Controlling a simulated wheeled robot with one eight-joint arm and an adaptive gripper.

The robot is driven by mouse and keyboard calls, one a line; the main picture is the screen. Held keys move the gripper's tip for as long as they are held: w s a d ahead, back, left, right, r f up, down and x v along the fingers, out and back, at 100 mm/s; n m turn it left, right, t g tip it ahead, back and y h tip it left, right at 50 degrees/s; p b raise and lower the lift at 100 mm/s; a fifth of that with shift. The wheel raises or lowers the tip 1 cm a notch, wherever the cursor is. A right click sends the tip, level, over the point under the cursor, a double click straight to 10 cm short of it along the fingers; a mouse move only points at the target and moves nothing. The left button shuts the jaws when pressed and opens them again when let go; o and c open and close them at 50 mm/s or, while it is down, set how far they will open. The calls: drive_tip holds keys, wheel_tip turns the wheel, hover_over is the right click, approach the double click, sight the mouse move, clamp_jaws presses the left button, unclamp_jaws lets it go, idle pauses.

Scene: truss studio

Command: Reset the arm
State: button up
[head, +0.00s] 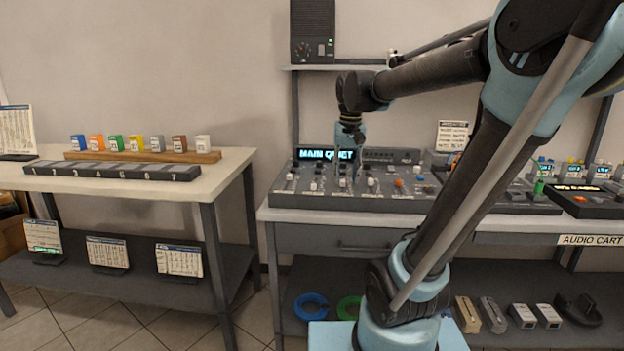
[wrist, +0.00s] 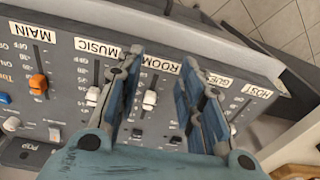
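My gripper (head: 348,168) is at the end of my bent arm, pointing down over the mixing console (head: 296,188) on the audio cart. In the wrist view my gripper (wrist: 162,65) has its two blue fingers apart. A white fader knob (wrist: 150,100) in the ROOM strip shows in the gap between them. I see nothing held. The fingers partly cover the strips labelled MUSIC and GUEST. I cannot tell whether the fingertips touch the panel.
The console display (head: 326,155) reads "MAIN QUIET". A speaker (head: 313,32) stands on a shelf (head: 330,67) above the console. More devices (head: 585,200) sit at the right. At the left, a table (head: 110,190) holds coloured blocks on a wooden rail (head: 140,156).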

drive_tip(key=s+d+f, duration=0.4)
drive_tip(key=s+f, duration=0.4)
drive_tip(key=f, duration=0.1)
drive_tip(key=s+d+f+t, duration=0.1)
drive_tip(key=s+d+f, duration=0.3)
drive_tip(key=s+f, duration=0.5)
drive_tip(key=shift+s+d+n, duration=0.15)
drive_tip(key=shift+d+n, duration=0.15)
drive_tip(key=shift+d, duration=0.05)
drive_tip(key=shift+w+f, duration=0.15)
drive_tip(key=shift+w, duration=0.35)
